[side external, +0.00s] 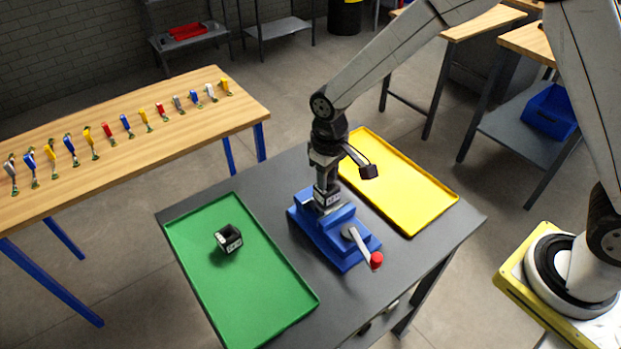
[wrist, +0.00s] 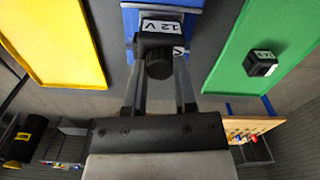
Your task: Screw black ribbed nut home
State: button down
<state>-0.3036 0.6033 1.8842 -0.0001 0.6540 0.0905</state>
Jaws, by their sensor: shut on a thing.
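The black ribbed nut (wrist: 159,65) sits between my two fingertips in the wrist view, against a dark block (wrist: 155,40) with a white "12 V" label. My gripper (wrist: 158,75) is shut on the nut, one finger on each side. In the side view my gripper (side external: 326,186) points straight down over the blue vise (side external: 318,232), and the labelled block shows just below the fingers. The nut is hidden by the fingers in the side view. Its thread and any gap beneath it cannot be seen.
A green tray (side external: 200,225) holds another dark labelled block (side external: 229,238). A yellow tray (side external: 400,190) is empty. The vise has a handle with a red end (side external: 376,261). A wooden bench (side external: 110,110) with several coloured clamp-like items stands at the left. The grey table top is otherwise clear.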

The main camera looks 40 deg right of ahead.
jog(key=shift+m, duration=0.5)
jog(key=shift+m, duration=2.6)
jog(key=shift+c, duration=1.7)
grip_release()
jog(key=shift+r, duration=0.1)
jog(key=shift+r, duration=3.8)
jog(key=s+d+f+n+t, duration=0.1)
jog(key=s+d+n+t, duration=0.1)
jog(key=s+d, duration=1.1)
jog(key=shift+s+f+n+t, duration=0.2)
jog(key=shift+f+n+t, duration=0.15)
jog(key=shift+n, duration=0.55)
